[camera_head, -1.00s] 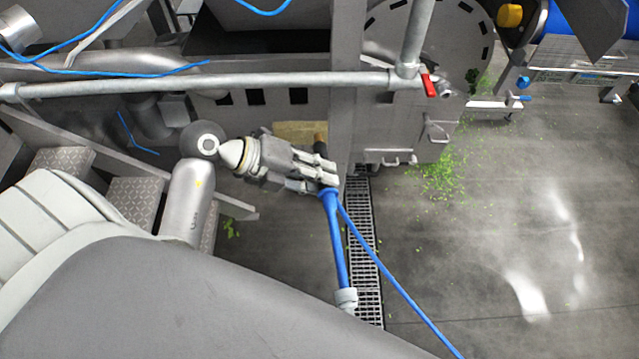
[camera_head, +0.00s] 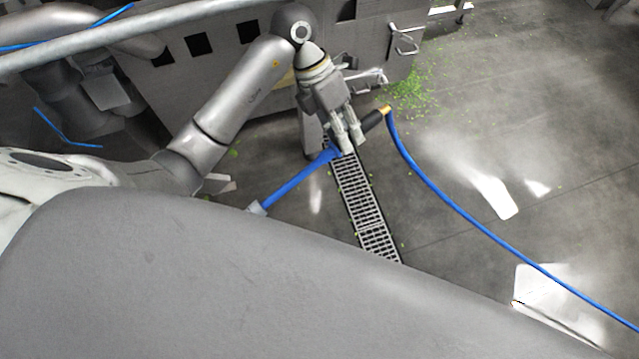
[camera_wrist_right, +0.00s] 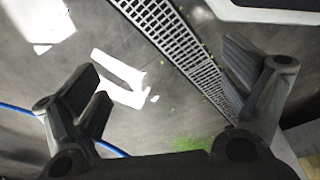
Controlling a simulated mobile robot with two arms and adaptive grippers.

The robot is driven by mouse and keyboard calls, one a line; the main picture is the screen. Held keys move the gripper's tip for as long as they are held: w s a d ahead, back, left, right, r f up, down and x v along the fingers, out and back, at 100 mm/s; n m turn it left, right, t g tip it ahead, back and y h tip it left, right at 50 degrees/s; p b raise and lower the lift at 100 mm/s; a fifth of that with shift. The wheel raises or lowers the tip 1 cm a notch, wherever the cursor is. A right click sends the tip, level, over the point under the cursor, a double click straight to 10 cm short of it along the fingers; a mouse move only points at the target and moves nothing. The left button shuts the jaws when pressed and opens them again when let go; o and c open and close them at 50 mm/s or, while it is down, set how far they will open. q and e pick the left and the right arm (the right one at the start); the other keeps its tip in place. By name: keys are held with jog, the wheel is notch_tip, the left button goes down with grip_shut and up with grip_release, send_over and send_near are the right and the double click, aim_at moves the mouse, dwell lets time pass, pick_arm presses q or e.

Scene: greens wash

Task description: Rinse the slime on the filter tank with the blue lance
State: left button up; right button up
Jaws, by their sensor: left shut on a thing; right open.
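My left gripper (camera_head: 349,143) is shut on the blue lance (camera_head: 298,181), above the floor drain in the head view. The lance slants down to the left from the fingers to a pale grey end piece. A black and brass fitting shows at the right of the fingers, with a blue hose (camera_head: 452,224) running from it to the lower right. A grey metal housing (camera_head: 230,42) stands behind the arm; I cannot tell whether it is the filter tank, and no slime shows on it. My right gripper (camera_wrist_right: 165,95) is open and empty in the right wrist view, above the floor.
A floor drain grate (camera_head: 366,215) runs along the floor beneath the left gripper. Green leaf scraps (camera_head: 417,86) lie by the housing's corner. A grey pipe (camera_head: 110,42) crosses the upper left. The floor at the right is open, with bright wet-looking reflections and the hose across it.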

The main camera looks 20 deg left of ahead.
pick_arm(q)
jog(key=w+a+f+m+t+y+b, duration=0.1)
jog(key=a+f+m+b, duration=0.2)
jog(key=f+m+b, duration=0.85)
jog(key=a+f+m+y+b, duration=0.15)
jog(key=f+m+b, duration=0.35)
jog(key=f, duration=1.1)
jog(key=w+a+f+m+b, duration=0.1)
jog(key=w+a+f, duration=0.1)
jog(key=a, duration=0.4)
jog(key=shift+w+f+b, duration=0.2)
jog(key=shift+w+b, duration=0.1)
jog(key=shift+w, duration=0.3)
pick_arm(e)
jog(key=w+r+t, duration=0.1)
jog(key=w+r, duration=0.3)
jog(key=r, duration=0.7)
jog(key=shift+w+a+r+t, duration=0.15)
jog(key=shift+a+r+t, duration=0.05)
jog(key=shift+r+t, duration=0.15)
pick_arm(q)
jog(key=shift+c, duration=0.2)
grip_shut()
